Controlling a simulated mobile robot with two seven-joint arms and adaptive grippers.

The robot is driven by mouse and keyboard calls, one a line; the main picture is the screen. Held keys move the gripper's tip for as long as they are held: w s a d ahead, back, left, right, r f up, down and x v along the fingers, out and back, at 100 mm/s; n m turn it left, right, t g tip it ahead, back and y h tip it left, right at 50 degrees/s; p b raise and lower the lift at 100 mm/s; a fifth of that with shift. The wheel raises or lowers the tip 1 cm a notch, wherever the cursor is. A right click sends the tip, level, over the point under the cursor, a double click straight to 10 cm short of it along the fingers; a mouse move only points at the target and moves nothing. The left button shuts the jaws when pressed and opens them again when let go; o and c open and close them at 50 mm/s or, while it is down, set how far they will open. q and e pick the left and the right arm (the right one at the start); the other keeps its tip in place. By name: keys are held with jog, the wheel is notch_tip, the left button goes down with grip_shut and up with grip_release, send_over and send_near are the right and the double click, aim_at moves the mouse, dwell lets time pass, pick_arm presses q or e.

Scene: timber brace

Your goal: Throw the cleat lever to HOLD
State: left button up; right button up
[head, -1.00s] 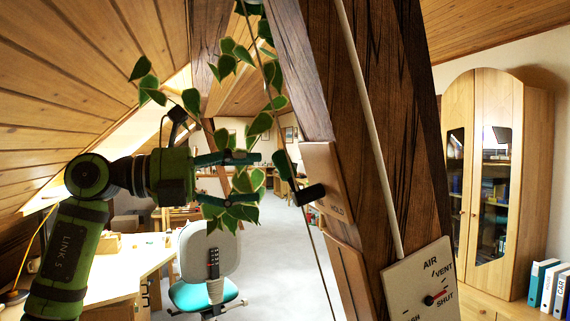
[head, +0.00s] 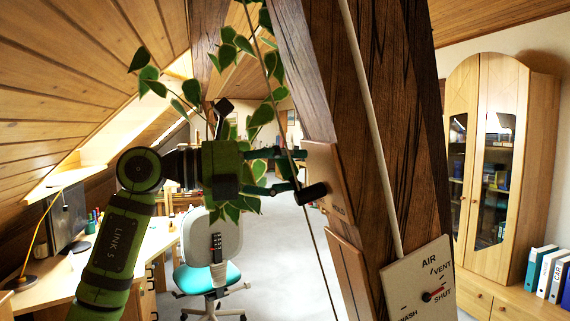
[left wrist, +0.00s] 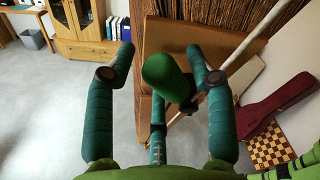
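The cleat lever's rounded green grip (left wrist: 162,75) lies between the spread fingers of my left gripper (left wrist: 160,52) in the left wrist view, with gaps on both sides. A black cylindrical part (head: 312,193) of the cleat shows in the head view, at the wooden plate (head: 322,165) on the dark timber brace. The plate's lettering seems to read HOLD, partly legible. My left gripper (head: 298,170) is open in the head view, its fingertips at the plate's left edge. The green grip is hard to make out there. My right gripper is not in view.
A leafy vine (head: 262,115) and a thin rope hang around the gripper. A white pipe (head: 370,120) runs down the brace to an AIR VENT/SHUT dial plate (head: 410,305). An office chair (head: 207,275) and desk stand below left. A cabinet (head: 495,170) stands right.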

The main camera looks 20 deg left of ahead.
pick_arm(q)
grip_shut()
jog(key=s+m+t+b, duration=0.1)
jog(key=s+d+r+m+t+y+b, duration=0.1)
jog(key=m, duration=0.1)
jog(key=shift+s+b, duration=0.1)
jog(key=shift+b, duration=0.25)
jog(key=s+m+b, duration=0.1)
jog(key=d+m+t+b, duration=0.1)
jog(key=shift+s+r+m+y+b, duration=0.1)
jog(key=shift+s+m+y+b, duration=0.25)
jog(key=shift+m+y, duration=0.05)
jog(key=s+d+m+t+b, duration=0.1)
jog(key=m+b, duration=0.1)
jog(key=s+m+t+b, duration=0.1)
jog(key=m+b, duration=0.1)
jog(key=b, duration=0.1)
jog(key=shift+s+d, duration=0.1)
jog(key=shift+d, duration=0.25)
jog(key=o, duration=0.6)
grip_release()
jog(key=shift+d, duration=0.1)
jog(key=shift+c, duration=0.2)
